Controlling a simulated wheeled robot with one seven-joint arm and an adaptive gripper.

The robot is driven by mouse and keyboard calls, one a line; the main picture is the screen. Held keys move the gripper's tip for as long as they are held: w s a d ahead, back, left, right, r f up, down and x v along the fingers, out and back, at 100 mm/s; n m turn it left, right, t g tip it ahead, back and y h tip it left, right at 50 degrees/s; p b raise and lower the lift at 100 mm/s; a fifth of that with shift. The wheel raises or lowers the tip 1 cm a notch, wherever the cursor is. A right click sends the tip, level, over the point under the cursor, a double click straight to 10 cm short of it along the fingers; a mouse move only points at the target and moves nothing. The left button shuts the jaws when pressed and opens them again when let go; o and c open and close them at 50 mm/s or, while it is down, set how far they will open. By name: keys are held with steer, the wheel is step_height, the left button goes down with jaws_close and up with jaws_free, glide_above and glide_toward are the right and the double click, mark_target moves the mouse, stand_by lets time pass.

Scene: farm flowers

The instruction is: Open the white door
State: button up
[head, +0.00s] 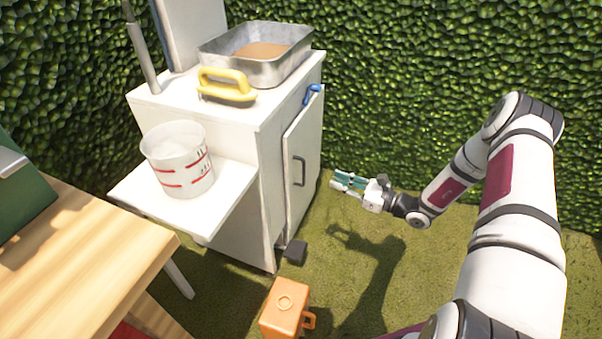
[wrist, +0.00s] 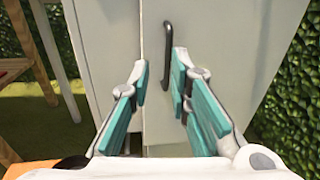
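The white door (head: 304,160) is on the side of a white cabinet (head: 264,180) in the head view and looks shut or nearly so. It carries a dark upright handle (head: 299,171). In the wrist view the door (wrist: 215,90) fills the middle and right, with the handle (wrist: 168,55) ahead, between the fingertip directions. My gripper (head: 349,184) is to the right of the door in the head view, apart from the handle. In the wrist view my gripper (wrist: 160,80) is open and empty, with teal pads on both fingers.
A blue item (head: 312,94) hangs at the door's top. A metal tray (head: 258,54) and yellow handled tool (head: 226,86) sit on the cabinet. A white bucket (head: 178,160) stands on the side shelf. An orange container (head: 286,308) and dark block (head: 295,252) are low in front. A hedge stands behind.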

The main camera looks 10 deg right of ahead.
step_height(320, 180, down, 2)
steer(key=m, duration=0.1)
steer(key=b, duration=0.5)
glide_above(303, 183)
steer(key=shift+w+d+t+h, duration=0.15)
steer(key=shift+w+t+h, duration=0.15)
steer(key=shift+t, duration=0.1)
steer(key=shift+p, duration=0.3)
jaws_close()
